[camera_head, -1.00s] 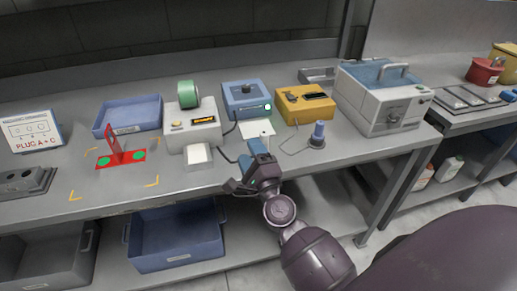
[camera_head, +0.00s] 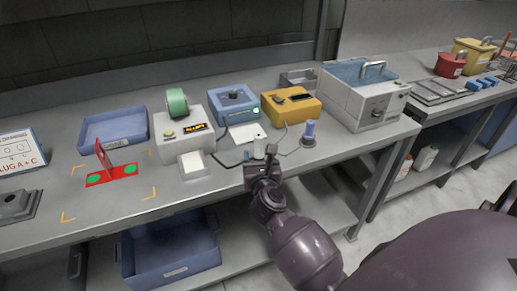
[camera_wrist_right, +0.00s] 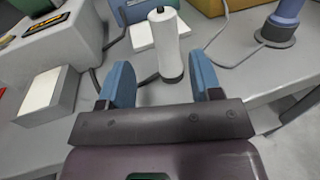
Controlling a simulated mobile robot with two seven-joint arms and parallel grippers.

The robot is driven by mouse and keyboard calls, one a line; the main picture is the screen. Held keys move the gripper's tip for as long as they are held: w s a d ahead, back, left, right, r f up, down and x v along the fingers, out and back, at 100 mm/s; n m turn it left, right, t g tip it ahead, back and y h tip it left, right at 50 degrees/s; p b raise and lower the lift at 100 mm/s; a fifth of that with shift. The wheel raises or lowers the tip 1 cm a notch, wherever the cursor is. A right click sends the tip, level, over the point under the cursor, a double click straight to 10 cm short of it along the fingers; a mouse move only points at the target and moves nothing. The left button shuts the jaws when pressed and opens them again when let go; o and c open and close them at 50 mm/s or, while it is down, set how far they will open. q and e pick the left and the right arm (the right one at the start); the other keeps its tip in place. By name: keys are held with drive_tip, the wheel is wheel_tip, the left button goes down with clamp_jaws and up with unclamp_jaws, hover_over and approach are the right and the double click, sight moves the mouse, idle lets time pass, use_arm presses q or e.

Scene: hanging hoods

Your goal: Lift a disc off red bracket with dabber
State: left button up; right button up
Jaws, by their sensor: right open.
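The red bracket (camera_head: 111,174) stands on the bench at the left, with an upright red plate. One green disc (camera_head: 94,180) lies on its left part and another green disc (camera_head: 130,169) on its right part. A white cylinder with a dark foot (camera_head: 259,146), possibly the dabber, stands upright near the front of the bench. In the right wrist view the white cylinder (camera_wrist_right: 164,42) shows between and just beyond my blue fingertips. My right gripper (camera_head: 257,166) is open and empty around its near side; I cannot tell whether it touches. My left gripper is not in view.
A grey device with a green roll (camera_head: 184,135) stands between bracket and cylinder, with a white block (camera_head: 193,164) in front. A blue box (camera_head: 233,104), a yellow box (camera_head: 291,105) and a blue-handled tool (camera_head: 309,132) with a cable surround the cylinder. A blue tray (camera_head: 114,130) lies behind the bracket.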

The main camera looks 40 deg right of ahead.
sight(260, 147)
drive_tip(key=shift+x, duration=1.1)
drive_tip(key=x, duration=0.3)
drive_tip(key=shift+w+d+r, duration=0.2)
drive_tip(key=shift+d+r, duration=0.1)
drive_tip(key=shift+d, duration=0.25)
drive_tip(key=shift+w+d, duration=0.25)
drive_tip(key=shift+w, duration=0.25)
